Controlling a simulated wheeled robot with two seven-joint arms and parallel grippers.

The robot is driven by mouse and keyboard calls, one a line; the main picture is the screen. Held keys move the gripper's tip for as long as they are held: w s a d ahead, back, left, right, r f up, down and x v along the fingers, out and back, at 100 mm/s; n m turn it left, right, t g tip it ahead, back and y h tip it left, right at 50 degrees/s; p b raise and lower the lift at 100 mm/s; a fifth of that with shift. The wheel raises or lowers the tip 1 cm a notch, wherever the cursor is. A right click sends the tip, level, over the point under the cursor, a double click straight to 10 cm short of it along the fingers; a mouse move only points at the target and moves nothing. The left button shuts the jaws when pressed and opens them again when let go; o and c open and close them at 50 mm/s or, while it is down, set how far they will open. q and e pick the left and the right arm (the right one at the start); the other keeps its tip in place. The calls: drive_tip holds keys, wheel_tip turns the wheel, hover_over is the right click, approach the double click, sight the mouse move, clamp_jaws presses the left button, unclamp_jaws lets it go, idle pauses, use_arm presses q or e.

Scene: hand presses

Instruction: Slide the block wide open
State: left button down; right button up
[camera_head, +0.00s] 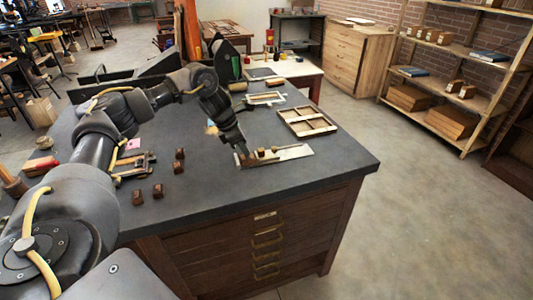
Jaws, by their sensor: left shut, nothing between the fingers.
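A pale flat plate (292,153) lies on the dark worktop near its front right part. A brownish block (246,161) sits at the plate's left end, partly hidden by my gripper. Small tan knobs or pieces (267,151) stand on the plate just right of it. My left gripper (241,153) reaches down from above at the plate's left end, with its fingers shut and nothing held. I cannot tell whether the fingertips touch the block. My right gripper is not in view.
The dark worktop (325,142) is clear to the plate's right. A wooden compartment tray (307,122) lies behind the plate. Several small dark brown blocks (158,190) and a clamp-like tool (135,164) lie to the left. A pale frame (266,98) lies farther back.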

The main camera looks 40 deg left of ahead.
use_arm(q)
drive_tip(key=shift+s+a, duration=0.95)
drive_tip(key=shift+s, duration=0.35)
drive_tip(key=shift+s+a, duration=1)
drive_tip(key=shift+s, duration=0.3)
drive_tip(key=shift+s+a, duration=0.95)
drive_tip(key=shift+s, duration=0.35)
drive_tip(key=c, duration=1.2)
unclamp_jaws()
drive_tip(key=shift+c, duration=0.2)
wheel_tip(320, 180, up, 7)
drive_tip(key=p, duration=0.7)
